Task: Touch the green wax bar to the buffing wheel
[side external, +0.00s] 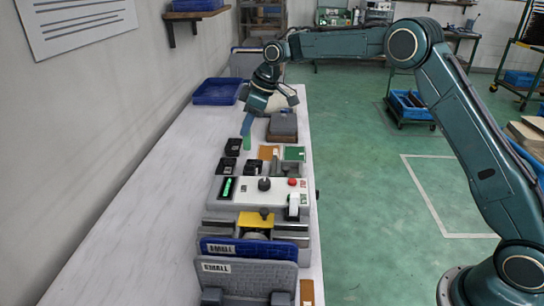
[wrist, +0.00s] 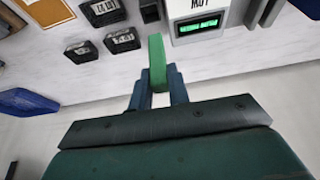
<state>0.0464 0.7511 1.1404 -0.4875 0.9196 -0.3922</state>
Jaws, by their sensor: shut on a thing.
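My gripper (side external: 246,131) is shut on the green wax bar (side external: 247,143), above the left part of the bench. In the wrist view the bar (wrist: 157,62) stands between the two blue fingers (wrist: 158,88), its free end pointing away from my gripper. A rounded pale part under a yellow cover (side external: 256,218) sits nearer the camera on the bench. It may be the buffing wheel, but I cannot tell for sure. My gripper is well apart from it. No wheel is clear in the wrist view.
A white control box with a red button (side external: 291,182) lies between my gripper and the yellow cover. Small black labelled boxes (side external: 230,147) stand close to the bar. A blue tray (side external: 218,91) is behind. The bench's left side (side external: 150,190) is clear.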

